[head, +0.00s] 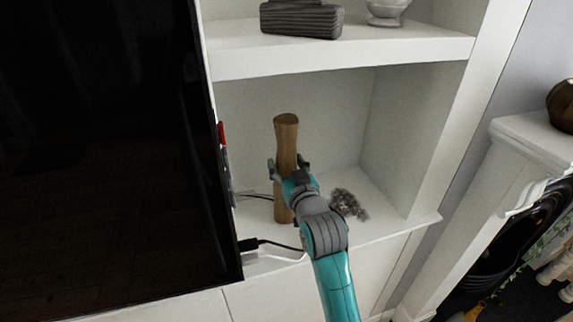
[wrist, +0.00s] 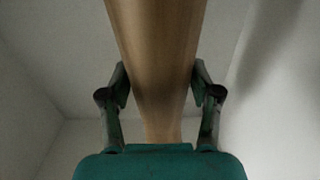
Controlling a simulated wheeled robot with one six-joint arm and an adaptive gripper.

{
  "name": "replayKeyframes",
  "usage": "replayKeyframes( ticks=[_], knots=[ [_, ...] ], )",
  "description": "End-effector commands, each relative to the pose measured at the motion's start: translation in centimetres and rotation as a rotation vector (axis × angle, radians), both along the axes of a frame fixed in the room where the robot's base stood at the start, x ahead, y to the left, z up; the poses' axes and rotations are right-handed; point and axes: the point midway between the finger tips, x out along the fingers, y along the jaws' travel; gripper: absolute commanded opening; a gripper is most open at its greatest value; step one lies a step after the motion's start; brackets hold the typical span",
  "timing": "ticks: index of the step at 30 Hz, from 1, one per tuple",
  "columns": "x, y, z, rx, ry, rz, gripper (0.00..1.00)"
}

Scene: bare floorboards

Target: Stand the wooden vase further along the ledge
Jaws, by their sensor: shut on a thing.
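The wooden vase (head: 285,135) is a tall, slim brown piece standing upright, or nearly so, at the lower shelf ledge (head: 382,222) in the head view. My gripper (head: 288,168) is closed around its middle, with a finger on either side. In the wrist view the vase (wrist: 157,50) rises between the two fingers of my gripper (wrist: 160,92). The vase's foot is low by the shelf surface, left of my arm; I cannot tell whether it touches. Part of its lower side is hidden by my wrist.
A grey, fuzzy clump (head: 347,204) lies on the ledge right of the vase. Black cables (head: 262,243) run at the left, beside a large dark screen (head: 100,150). An upper shelf (head: 340,52) holds a grey block (head: 301,19) and a white bowl (head: 387,10).

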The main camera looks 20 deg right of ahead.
Motion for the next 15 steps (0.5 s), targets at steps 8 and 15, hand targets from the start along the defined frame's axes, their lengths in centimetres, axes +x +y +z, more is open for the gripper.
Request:
replayKeyframes(
  ticks=[8,15],
  knots=[
    [0.00,0.00,-0.23,0.000,0.001,0.000,0.75],
    [0.00,0.00,-0.21,0.000,0.000,0.000,0.88]
  ],
)
